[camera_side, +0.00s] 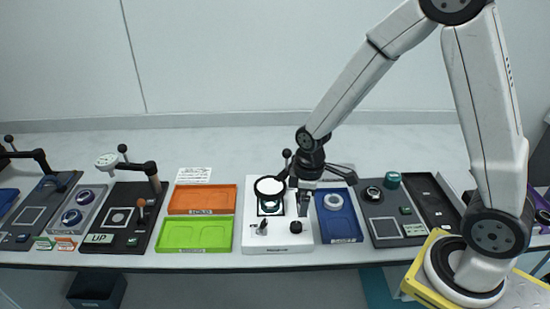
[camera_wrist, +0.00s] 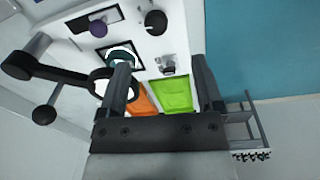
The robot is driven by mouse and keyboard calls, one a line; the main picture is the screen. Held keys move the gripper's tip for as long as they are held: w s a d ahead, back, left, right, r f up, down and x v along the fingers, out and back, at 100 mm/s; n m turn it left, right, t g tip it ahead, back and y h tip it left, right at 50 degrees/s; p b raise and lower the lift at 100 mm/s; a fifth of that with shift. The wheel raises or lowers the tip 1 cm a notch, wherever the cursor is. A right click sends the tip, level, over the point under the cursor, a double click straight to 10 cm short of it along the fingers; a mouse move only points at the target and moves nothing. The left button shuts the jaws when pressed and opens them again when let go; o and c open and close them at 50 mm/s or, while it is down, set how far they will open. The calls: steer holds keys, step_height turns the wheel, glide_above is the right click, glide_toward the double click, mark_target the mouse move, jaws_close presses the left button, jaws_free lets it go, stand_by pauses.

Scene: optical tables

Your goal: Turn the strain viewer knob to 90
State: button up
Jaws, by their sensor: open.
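The white strain viewer (camera_side: 280,245) stands mid-bench in the side view, with a black-rimmed round ring (camera_side: 270,187) above its plate. A silver knob (camera_side: 262,228) and a black knob (camera_side: 296,227) sit near its front edge. In the wrist view the silver knob (camera_wrist: 167,65) appears between my fingers, and the black knob (camera_wrist: 155,21) is beyond them. My gripper (camera_side: 303,207) is open and empty above the viewer's right side; its fingers show in the wrist view (camera_wrist: 160,75). I see no contact with either knob. The knob's angle marks are too small to read.
Orange (camera_side: 203,199) and green (camera_side: 195,235) trays lie left of the viewer. A blue tray (camera_side: 341,222) with a white ring (camera_side: 333,201) lies to its right.

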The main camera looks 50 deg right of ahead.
mark_target(296, 225)
steer(key=shift+w+f+n+g, duration=0.15)
steer(key=shift+w+f+n, duration=0.3)
steer(key=shift+f+n, duration=0.25)
steer(key=shift+w+f+n+g, duration=0.15)
steer(key=shift+w+f+n, duration=0.3)
steer(key=shift+f+n, duration=0.2)
steer(key=shift+f, duration=0.15)
steer(key=shift+f, duration=3.7)
jaws_close()
